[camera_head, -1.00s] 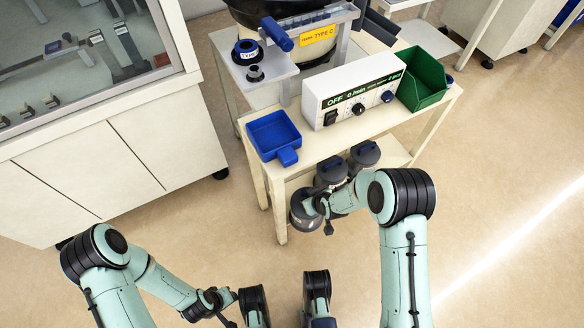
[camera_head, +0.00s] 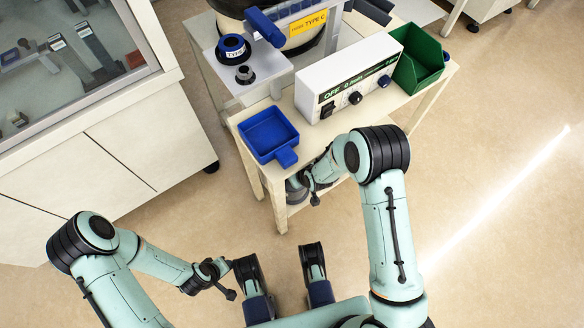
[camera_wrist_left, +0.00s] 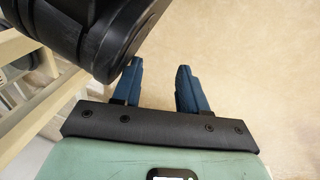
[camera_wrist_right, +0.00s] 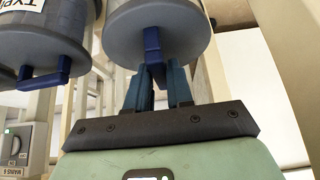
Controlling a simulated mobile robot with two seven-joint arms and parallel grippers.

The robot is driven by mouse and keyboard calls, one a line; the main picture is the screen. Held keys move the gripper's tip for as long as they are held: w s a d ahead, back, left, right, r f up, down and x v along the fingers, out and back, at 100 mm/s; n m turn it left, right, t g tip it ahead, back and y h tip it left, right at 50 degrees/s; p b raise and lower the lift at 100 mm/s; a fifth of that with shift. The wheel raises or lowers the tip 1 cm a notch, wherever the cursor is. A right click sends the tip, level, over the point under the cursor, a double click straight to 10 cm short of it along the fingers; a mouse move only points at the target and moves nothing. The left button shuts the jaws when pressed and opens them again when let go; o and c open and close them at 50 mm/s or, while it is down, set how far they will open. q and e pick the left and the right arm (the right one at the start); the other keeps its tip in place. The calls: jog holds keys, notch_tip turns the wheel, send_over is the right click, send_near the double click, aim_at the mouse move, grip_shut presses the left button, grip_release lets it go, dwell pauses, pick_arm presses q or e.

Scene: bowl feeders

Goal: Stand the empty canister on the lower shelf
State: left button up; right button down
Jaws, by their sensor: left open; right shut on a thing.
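A grey canister (camera_head: 296,190) is at the near-left corner of the cart, low down between its legs, mostly hidden by my right arm and the cart top. In the right wrist view the canister (camera_wrist_right: 135,25) shows its round grey end with a blue handle (camera_wrist_right: 152,46). My right gripper (camera_wrist_right: 159,66) is shut on that handle. I cannot tell whether the canister touches the lower shelf or whether it is empty. My left gripper (camera_wrist_left: 157,68) is open and empty over the floor, away from the cart.
A second grey canister (camera_wrist_right: 45,35) with a blue handle and a label stands beside the held one. The cart top carries a blue tray (camera_head: 262,128), a white control box (camera_head: 345,85) and a green bin (camera_head: 418,60). A cabinet (camera_head: 150,130) stands left; floor in front is clear.

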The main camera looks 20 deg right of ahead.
pick_arm(q)
jog(key=shift+s+f, duration=0.5)
jog(key=shift+f, duration=0.05)
pick_arm(e)
jog(key=shift+d+f, duration=0.1)
jog(key=shift+f, duration=0.5)
pick_arm(q)
jog(key=shift+s+g, duration=0.1)
jog(key=shift+g, duration=0.2)
pick_arm(e)
jog(key=shift+s, duration=0.1)
jog(key=shift+f, duration=0.1)
jog(key=c, duration=1)
grip_release()
pick_arm(q)
jog(key=shift+s+f, duration=0.1)
